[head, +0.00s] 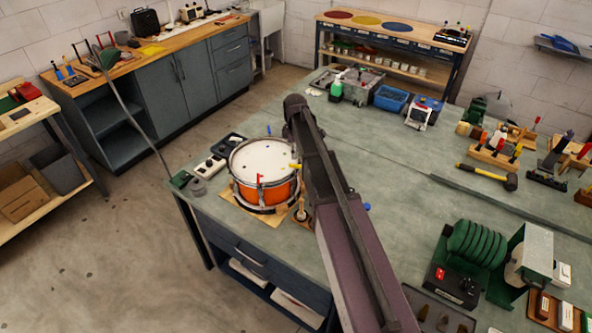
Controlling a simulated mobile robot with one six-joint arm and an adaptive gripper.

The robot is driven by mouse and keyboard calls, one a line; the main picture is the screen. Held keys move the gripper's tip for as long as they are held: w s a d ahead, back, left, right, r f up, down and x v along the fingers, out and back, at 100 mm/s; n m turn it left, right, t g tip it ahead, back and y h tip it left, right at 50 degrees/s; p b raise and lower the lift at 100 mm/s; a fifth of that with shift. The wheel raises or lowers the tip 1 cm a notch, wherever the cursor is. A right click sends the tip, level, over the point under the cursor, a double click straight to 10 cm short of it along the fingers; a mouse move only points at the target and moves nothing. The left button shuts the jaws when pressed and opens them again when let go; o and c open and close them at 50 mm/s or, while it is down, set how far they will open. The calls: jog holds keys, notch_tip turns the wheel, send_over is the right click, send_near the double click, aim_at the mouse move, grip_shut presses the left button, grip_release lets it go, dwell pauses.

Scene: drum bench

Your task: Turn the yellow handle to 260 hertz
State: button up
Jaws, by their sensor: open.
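The yellow handle (295,166) shows at the right side of an orange drum (280,192) with a white head. Part of it may be covered by my arm, which passes just to its right. A red handle (260,180) stands at the drum's front rim. The drum sits on a wooden board (234,196) near the left front corner of the bench. My arm reaches up from the bottom of the head view past the drum's right side. I cannot make out my gripper's fingers; they are hidden behind the arm. No frequency reading is legible.
A dark device (228,145) and a light box with knobs (209,166) lie left of the drum. A yellow-handled hammer (487,175) lies to the right. The bench middle is mostly clear.

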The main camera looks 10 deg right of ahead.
aim_at(295, 165)
jog(key=shift+f+b, duration=3.25)
jog(key=shift+f, duration=0.3)
jog(key=shift+c, duration=0.2)
